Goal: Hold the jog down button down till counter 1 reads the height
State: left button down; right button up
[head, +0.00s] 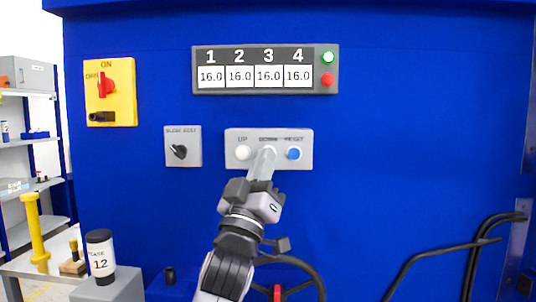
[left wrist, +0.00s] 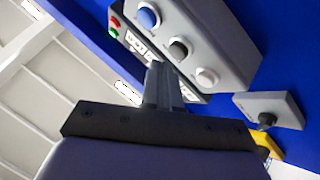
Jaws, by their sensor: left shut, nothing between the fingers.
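The grey button box (head: 305,158) on the blue panel has a white UP button (head: 243,153) on the left and a blue RESET button (head: 294,154) on the right. The middle DOWN button is hidden behind my left fingertips in the head view. In the left wrist view it is the dark button (left wrist: 180,48) between the blue and white ones. My left gripper (head: 266,153) is shut and empty, with its tips at the DOWN button; I cannot tell whether they touch it. Counter 1 (head: 211,76) reads 16.0. My right gripper is not in view.
Counters 2 to 4 also read 16.0; a green lamp (head: 327,57) and red lamp (head: 327,80) sit beside them. A selector switch (head: 179,151) and red-handled ON/OFF switch (head: 106,87) are left. A canister marked 12 (head: 101,256) stands lower left. Black cables (head: 440,256) hang right.

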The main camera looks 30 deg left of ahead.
pick_arm(q)
jog(key=s+d, duration=0.1)
jog(key=s, duration=0.2)
jog(key=s+d, duration=0.1)
jog(key=shift+s+d, duration=0.15)
jog(key=shift+d, duration=0.15)
dwell(0.5)
jog(key=w+d+f+m+g+h+p, duration=0.1)
jog(key=d+f+m+g+h+p, duration=0.2)
jog(key=f, duration=1.2)
jog(key=w+d+f+m+g+h+p, duration=0.15)
jog(key=f+m+g+h, duration=0.3)
jog(key=f, duration=1.05)
jog(key=s+d+f+g+p, duration=0.1)
jog(key=s+f+g, duration=0.3)
jog(key=s+f, duration=0.5)
jog(key=s+d+f+m+g+h+p, duration=0.1)
jog(key=s+d+f+g, duration=0.2)
jog(key=s+f, duration=0.7)
notch_tip(320, 180, down, 2)
jog(key=shift+d+f+g, duration=0.1)
jog(key=shift+d+g, duration=0.1)
jog(key=shift+g, duration=0.25)
